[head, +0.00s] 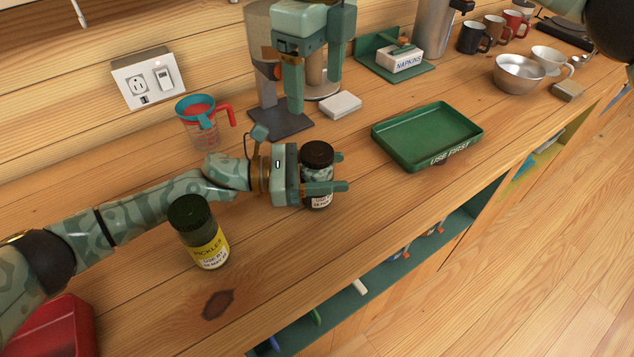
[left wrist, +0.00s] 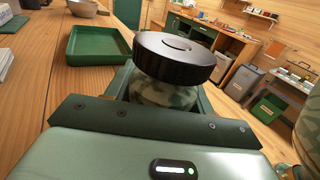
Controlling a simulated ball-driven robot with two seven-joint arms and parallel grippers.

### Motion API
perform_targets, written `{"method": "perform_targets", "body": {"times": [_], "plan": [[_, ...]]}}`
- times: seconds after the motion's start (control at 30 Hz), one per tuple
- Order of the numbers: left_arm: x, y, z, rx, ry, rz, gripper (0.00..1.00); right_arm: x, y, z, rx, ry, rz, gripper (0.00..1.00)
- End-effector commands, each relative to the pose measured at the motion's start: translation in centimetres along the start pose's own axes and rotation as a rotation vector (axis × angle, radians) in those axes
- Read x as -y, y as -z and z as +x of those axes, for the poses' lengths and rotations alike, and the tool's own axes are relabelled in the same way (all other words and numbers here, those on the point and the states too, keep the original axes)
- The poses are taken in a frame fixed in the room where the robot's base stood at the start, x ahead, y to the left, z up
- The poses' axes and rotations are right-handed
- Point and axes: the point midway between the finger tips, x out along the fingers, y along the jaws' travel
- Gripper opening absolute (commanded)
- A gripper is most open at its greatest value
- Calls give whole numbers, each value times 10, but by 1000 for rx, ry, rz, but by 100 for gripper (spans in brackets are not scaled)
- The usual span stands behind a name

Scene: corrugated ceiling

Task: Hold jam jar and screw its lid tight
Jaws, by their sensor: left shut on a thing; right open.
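The jam jar (head: 319,201) stands upright at the counter's middle, with a dark body and a pale label low on it. Its black ribbed lid (head: 317,153) sits on top; in the left wrist view the lid (left wrist: 176,57) is above the glass body (left wrist: 166,93). I cannot tell how tightly it is seated. My left gripper (head: 337,173) is shut on the jar's body below the lid, its fingers pointing right. My right gripper (head: 312,94) is open and empty, fingers down, above and behind the jar, clear of the lid.
A pickle jar (head: 208,250) stands close in front of my left forearm. A measuring cup (head: 203,130) and a grey-based appliance (head: 280,122) are behind. A green tray (head: 428,135) lies to the right, a white block (head: 341,104) behind. The counter's front edge is near.

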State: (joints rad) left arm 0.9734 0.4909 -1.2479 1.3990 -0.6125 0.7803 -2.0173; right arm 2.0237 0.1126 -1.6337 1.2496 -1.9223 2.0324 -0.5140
Motion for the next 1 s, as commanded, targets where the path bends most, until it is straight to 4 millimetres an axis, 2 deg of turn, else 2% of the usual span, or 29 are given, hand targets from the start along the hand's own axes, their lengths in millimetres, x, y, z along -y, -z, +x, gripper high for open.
{"method": "perform_targets", "body": {"times": [0.23,0.27,0.33,0.6,0.73,0.87,1.0], "plan": [[0,1,0,-1,0,-2,0,0,0,0,0,0,0,75],[0,1,0,-1,0,-2,59,0,0,0,-1,0,1,75],[0,1,0,-1,0,-1,79,0,0,0,0,0,1,75],[0,0,0,0,0,-1,79,0,0,0,0,0,1,75],[0,1,-8,-1,-1,-1,79,0,0,0,-1,-1,1,75],[-1,1,-28,-2,-3,-1,79,0,0,1,-1,-1,1,75],[-1,2,-61,-3,-4,-2,79,1,0,4,-2,-2,1,75]]}}
